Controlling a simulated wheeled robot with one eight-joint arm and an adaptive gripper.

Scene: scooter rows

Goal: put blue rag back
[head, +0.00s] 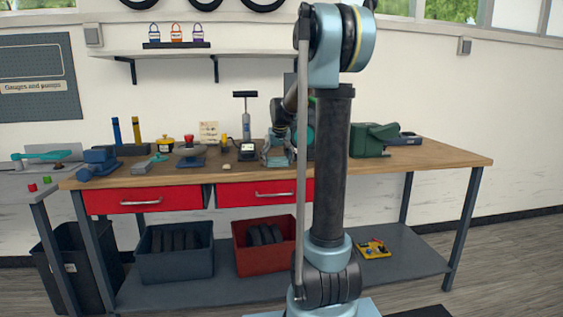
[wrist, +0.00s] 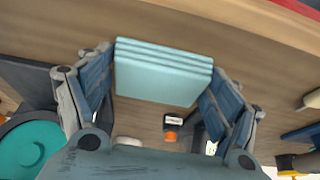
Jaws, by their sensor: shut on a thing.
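The blue rag (wrist: 163,73) is a folded, layered pale-blue block in the wrist view. It sits between the two blue-padded fingers of my gripper (wrist: 162,82), which is shut on it. Bench wood shows around the rag; I cannot tell whether it touches the bench top. In the head view my gripper (head: 277,154) is low over the middle of the wooden workbench (head: 435,157), partly hidden by my arm. The rag is not clearly seen there.
A hand pump (head: 246,118) stands behind my gripper. A green box (head: 370,138) is to the right, and a blue vise (head: 98,162) is at the left end. Small items crowd the left half. Red drawers (head: 140,199) sit below.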

